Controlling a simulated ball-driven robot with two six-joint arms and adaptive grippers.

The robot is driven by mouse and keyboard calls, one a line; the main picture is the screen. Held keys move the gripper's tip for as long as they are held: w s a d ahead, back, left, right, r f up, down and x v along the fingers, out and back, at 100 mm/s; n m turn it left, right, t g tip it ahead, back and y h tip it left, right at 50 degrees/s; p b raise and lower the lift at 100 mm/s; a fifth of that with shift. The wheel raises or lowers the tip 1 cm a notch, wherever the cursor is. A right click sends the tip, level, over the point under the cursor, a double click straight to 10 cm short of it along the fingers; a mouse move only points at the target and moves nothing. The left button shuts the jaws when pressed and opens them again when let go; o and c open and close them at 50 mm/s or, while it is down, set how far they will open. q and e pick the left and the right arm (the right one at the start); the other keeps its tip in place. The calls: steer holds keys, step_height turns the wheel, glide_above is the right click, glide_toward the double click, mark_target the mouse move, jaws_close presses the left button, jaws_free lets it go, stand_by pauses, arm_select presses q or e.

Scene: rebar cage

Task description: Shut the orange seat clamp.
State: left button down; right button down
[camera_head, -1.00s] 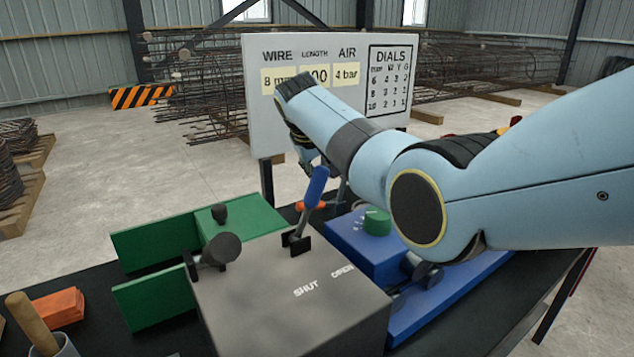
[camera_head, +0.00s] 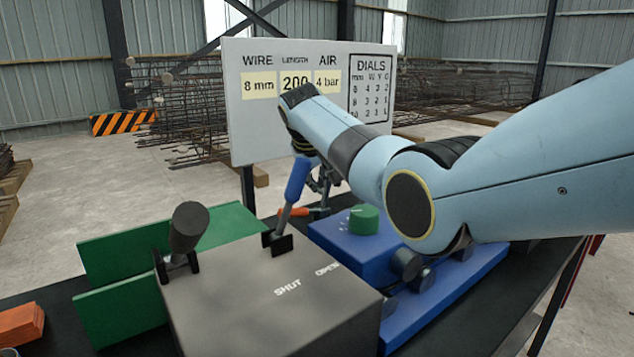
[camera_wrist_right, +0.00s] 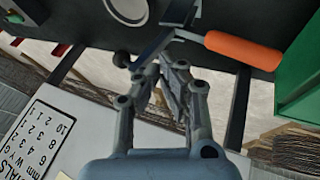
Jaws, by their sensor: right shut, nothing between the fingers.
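The orange seat clamp handle (camera_head: 293,212) shows in the head view behind the grey box, beside the blue block. It lies nearly level, and its metal parts are partly hidden by the lever and my gripper. In the right wrist view the orange handle (camera_wrist_right: 243,50) extends right from dark metal linkage (camera_wrist_right: 165,42). My right gripper (camera_head: 322,188) points down near the clamp. Its fingertips (camera_wrist_right: 163,66) are shut and empty, close to the linkage; whether they touch it I cannot tell. My left gripper is not in view.
A blue-handled lever (camera_head: 297,180) stands on the grey box (camera_head: 262,300) marked SHUT and OPEN, close to my right gripper. A black knobbed lever (camera_head: 188,228) is at left. A blue block (camera_head: 350,240) carries a green dial (camera_head: 363,219). A sign (camera_head: 240,120) stands behind.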

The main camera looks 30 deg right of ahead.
steer(key=shift+d, duration=0.15)
steer(key=shift+d+r+y, duration=0.1)
steer(key=shift+d+y, duration=0.05)
steer(key=shift+y, duration=0.15)
steer(key=shift+d+p, duration=0.15)
steer(key=shift+p, duration=0.3)
